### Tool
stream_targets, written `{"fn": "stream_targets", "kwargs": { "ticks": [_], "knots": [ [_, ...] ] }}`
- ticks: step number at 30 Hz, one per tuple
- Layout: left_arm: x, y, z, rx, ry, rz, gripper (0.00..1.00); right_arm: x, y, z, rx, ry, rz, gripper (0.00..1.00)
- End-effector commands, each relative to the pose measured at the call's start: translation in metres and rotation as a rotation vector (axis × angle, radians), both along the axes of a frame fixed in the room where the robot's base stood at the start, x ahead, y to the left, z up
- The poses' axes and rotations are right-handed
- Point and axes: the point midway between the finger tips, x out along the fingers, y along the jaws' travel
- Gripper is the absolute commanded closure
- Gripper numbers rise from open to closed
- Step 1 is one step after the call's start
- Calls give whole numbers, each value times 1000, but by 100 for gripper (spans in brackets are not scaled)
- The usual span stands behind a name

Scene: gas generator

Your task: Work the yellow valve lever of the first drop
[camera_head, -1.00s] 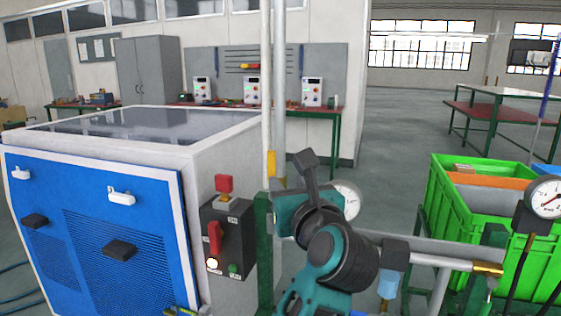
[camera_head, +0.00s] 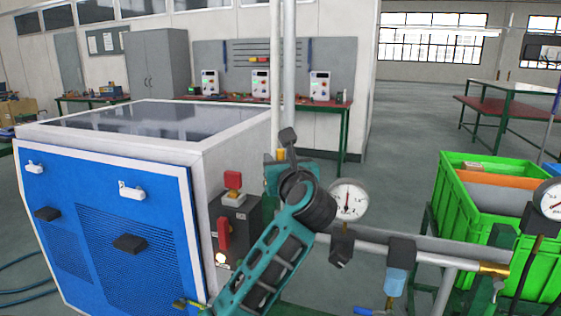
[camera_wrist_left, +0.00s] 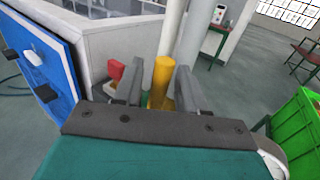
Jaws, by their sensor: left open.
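The yellow valve lever (camera_wrist_left: 160,82) stands upright in front of the pipes in the left wrist view. It appears between the two fingers of my left gripper (camera_wrist_left: 158,88), which are open with a gap on each side of it. I cannot tell how deep the lever sits between them. In the head view only a small yellow piece (camera_head: 281,154) shows beside the pipe, partly hidden by my left gripper (camera_head: 288,138). My right gripper is not in view.
A blue-fronted generator cabinet (camera_head: 115,225) with a red-switch control box (camera_head: 236,222) stands left. A pressure gauge (camera_head: 348,199) and a horizontal pipe (camera_head: 440,259) are right of my arm. Green crates (camera_head: 490,240) stand further right.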

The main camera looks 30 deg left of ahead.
Motion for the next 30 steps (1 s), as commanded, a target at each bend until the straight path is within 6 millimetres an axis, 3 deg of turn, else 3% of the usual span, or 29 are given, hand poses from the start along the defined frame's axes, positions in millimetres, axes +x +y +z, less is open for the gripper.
{"fn": "stream_targets", "kwargs": {
  "ticks": [2,15,30],
  "knots": [
    [0,0,0,0,0,0,59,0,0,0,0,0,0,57],
    [0,-1,0,0,0,0,100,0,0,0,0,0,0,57],
    [0,-1,-1,8,2,-1,100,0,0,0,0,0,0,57]
  ]
}}
